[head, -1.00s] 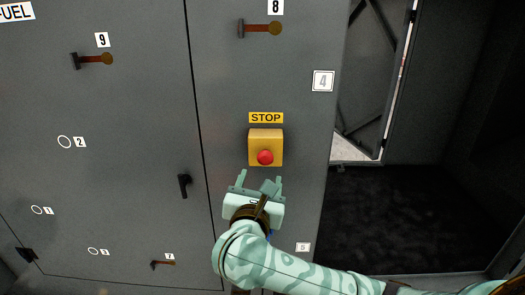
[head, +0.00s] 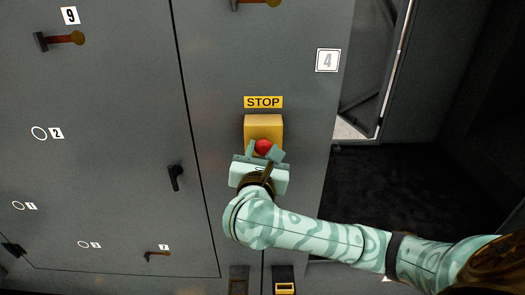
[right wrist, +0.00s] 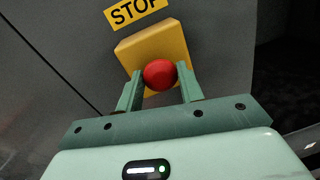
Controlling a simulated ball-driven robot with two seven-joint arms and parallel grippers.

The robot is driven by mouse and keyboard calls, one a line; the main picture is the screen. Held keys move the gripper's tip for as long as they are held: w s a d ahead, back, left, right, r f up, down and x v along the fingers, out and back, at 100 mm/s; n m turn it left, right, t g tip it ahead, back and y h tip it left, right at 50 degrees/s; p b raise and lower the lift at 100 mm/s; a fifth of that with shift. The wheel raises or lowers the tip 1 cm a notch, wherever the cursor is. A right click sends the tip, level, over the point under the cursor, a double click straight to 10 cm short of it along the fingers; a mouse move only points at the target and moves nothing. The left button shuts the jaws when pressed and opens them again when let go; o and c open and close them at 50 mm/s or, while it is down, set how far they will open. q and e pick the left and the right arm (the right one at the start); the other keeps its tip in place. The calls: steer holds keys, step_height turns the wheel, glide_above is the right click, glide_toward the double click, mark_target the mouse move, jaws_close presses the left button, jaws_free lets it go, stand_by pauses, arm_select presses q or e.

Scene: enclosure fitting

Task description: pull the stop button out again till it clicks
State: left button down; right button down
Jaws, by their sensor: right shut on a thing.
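The red stop button (head: 263,147) sits on the front of a yellow box (head: 263,127) on the grey cabinet door, under a yellow STOP label (head: 263,102). My right gripper (head: 263,152) is at the button, with one finger on each side of it. In the right wrist view the red button (right wrist: 160,74) lies between the two green fingers of the gripper (right wrist: 160,85), with the yellow box (right wrist: 155,45) behind. The fingers are shut on the button. How far the button stands out from the box I cannot tell. My left gripper is not in view.
A black handle (head: 175,177) sits on the cabinet to the left. Brown levers (head: 66,38) and several numbered labels are spread over the doors. To the right is a dark opening with black floor (head: 375,190) and an open door leaf (head: 372,75).

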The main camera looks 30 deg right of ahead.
steer(key=shift+s+a+f, duration=0.15)
steer(key=shift+s+a, duration=0.05)
steer(key=shift+s, duration=0.05)
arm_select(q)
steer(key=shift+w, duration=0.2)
arm_select(e)
steer(key=shift+s+a, duration=0.15)
steer(key=shift+s, duration=0.15)
steer(key=c, duration=0.9)
jaws_free()
steer(key=shift+s, duration=0.15)
steer(key=shift+a, duration=0.1)
